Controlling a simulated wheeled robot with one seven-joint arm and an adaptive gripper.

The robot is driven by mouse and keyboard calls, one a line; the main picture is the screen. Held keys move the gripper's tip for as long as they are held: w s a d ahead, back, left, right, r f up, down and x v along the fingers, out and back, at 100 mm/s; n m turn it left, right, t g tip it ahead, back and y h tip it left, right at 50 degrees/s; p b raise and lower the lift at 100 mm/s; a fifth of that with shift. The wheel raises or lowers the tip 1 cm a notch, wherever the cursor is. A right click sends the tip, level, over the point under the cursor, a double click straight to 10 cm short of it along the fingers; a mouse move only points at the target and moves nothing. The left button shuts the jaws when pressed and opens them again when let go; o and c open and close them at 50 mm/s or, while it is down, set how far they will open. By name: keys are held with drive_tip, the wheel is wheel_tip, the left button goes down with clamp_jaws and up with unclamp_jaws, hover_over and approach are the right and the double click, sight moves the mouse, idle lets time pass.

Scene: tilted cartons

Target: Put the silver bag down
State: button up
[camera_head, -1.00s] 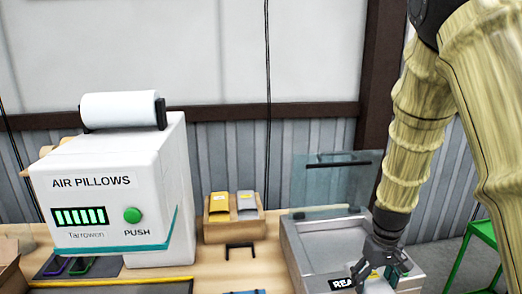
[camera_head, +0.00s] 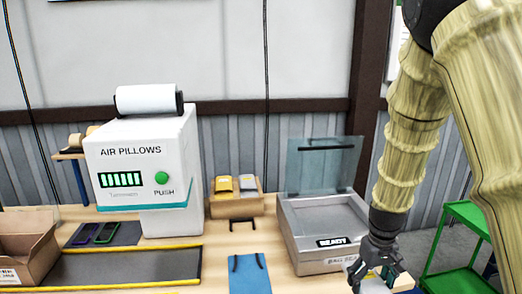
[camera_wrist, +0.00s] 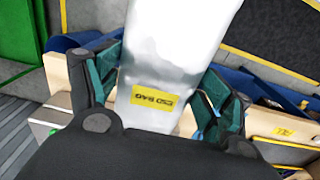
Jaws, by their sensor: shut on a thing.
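The silver bag (camera_wrist: 178,45) is shiny, with a yellow "ESD BAG" label. In the wrist view it stands between the two teal-lined fingers of my gripper (camera_wrist: 160,88), which is shut on it. In the head view my gripper (camera_head: 376,276) is at the bottom right, beside the front right corner of the bag sealer. Only a small pale part shows at the fingers there, and the bag's lower end is hidden or out of frame.
The bag sealer (camera_head: 298,232) has its clear lid up and a "READY" display. Left of it are a blue sheet (camera_head: 248,274), a box of mailers (camera_head: 237,207) and the air pillow machine (camera_head: 150,150). An open carton (camera_head: 25,245) is far left. A green cart (camera_head: 465,240) stands right.

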drive_tip(key=shift+a+f, duration=0.4)
drive_tip(key=shift+a, duration=0.05)
drive_tip(key=f, duration=0.1)
drive_tip(key=a+f, duration=0.1)
drive_tip(key=f, duration=0.1)
drive_tip(key=shift+w+a+f, duration=0.1)
drive_tip(key=shift+a, duration=0.15)
drive_tip(key=s+a+f+m, duration=0.1)
drive_tip(key=s+a+f, duration=0.2)
drive_tip(key=a+f, duration=0.7)
wheel_tip(320, 180, down, 3)
drive_tip(key=shift+s+r+m, duration=0.1)
drive_tip(key=shift+s+m, duration=0.2)
drive_tip(key=shift+s, duration=0.1)
